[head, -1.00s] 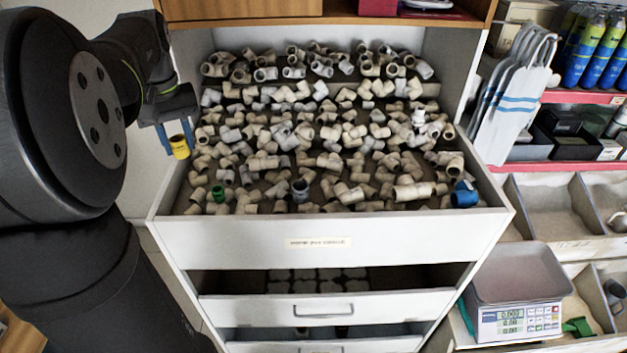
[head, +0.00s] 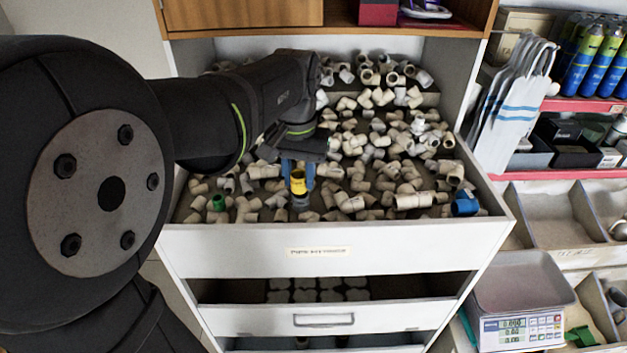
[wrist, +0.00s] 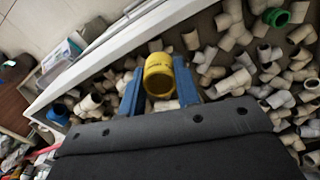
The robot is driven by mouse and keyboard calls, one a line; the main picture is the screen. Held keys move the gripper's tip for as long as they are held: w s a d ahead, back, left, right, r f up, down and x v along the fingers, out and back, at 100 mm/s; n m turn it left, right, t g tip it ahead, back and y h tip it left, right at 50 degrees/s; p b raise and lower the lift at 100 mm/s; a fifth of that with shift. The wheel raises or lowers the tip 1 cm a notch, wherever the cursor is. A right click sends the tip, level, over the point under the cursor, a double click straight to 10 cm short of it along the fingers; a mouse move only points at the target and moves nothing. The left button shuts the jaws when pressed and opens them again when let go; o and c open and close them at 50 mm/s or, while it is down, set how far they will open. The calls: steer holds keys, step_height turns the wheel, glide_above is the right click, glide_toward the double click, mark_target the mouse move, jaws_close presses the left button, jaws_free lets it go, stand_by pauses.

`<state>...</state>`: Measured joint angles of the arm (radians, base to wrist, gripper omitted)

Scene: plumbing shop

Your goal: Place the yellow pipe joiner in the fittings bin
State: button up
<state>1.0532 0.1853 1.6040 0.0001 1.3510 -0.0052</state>
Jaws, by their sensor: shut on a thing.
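The yellow pipe joiner (head: 298,183) is held between the blue fingers of my gripper (head: 298,176). In the head view a grey fitting (head: 300,203) shows just below the joiner. I cannot tell the gap between the joiner and the fittings beneath.
A green fitting (head: 217,203) and a blue fitting (head: 465,203) lie among the pale ones. The bin's front wall stands close in front of my gripper. A partly open lower drawer (head: 323,319) and a scale (head: 517,300) are nearer the front and right.

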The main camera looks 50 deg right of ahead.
glide_above(260, 210)
step_height(260, 210, down, 8)
steer(key=shift+f, duration=2.1)
steer(key=shift+f, duration=0.2)
steer(key=o, duration=0.9)
steer(key=shift+r, duration=0.1)
step_height(260, 210, up, 12)
steer(key=shift+r, duration=0.1)
